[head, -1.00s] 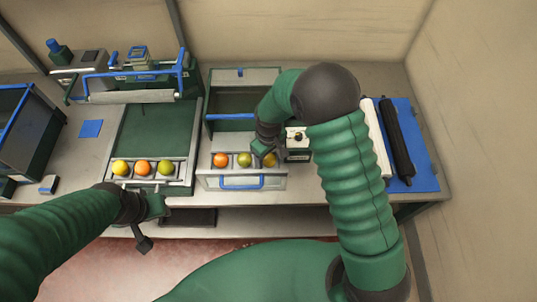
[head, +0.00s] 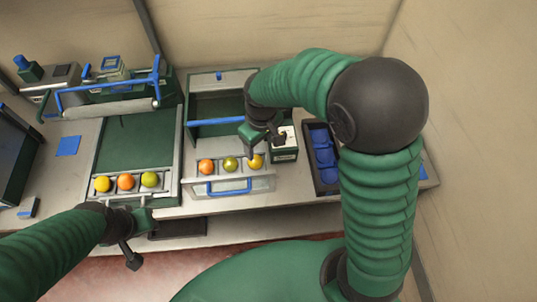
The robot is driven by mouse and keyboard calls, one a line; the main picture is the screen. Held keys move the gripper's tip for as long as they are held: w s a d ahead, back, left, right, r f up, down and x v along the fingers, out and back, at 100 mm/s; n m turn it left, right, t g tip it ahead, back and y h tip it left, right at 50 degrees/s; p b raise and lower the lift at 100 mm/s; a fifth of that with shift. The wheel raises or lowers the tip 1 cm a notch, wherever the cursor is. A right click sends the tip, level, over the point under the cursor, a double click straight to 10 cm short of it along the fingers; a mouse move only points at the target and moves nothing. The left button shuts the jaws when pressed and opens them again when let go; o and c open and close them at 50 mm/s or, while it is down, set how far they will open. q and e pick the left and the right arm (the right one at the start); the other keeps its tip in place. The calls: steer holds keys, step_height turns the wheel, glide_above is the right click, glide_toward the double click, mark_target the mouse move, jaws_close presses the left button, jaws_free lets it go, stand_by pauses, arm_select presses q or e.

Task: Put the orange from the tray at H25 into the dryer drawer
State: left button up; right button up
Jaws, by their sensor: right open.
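An orange fruit (head: 206,167), an olive-green fruit (head: 230,164) and a yellow fruit (head: 255,161) sit in a row in the pulled-out drawer (head: 262,184) with a blue handle. Another row at the left, in a tray (head: 166,196), holds a yellow fruit (head: 102,185), an orange one (head: 126,182) and a green one (head: 149,180). My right gripper (head: 262,143) is open, just above and behind the drawer's yellow fruit, partly covering it. My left gripper (head: 138,240) hangs in front of the left tray, away from the fruit; its jaw state is unclear. No H25 label is readable.
A small white-and-green box (head: 285,145) stands right of my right gripper. Beyond it is a dark tray with blue compartments (head: 322,157), partly hidden by my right arm. A roller frame with a blue bar (head: 110,108) stands behind the left tray.

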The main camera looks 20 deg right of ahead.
steer(key=s+d+m+t, duration=0.1)
steer(key=s+d+m, duration=0.3)
steer(key=s, duration=0.7)
steer(key=shift+s+t, duration=0.15)
steer(key=shift+t, duration=0.15)
steer(key=shift+s, duration=0.1)
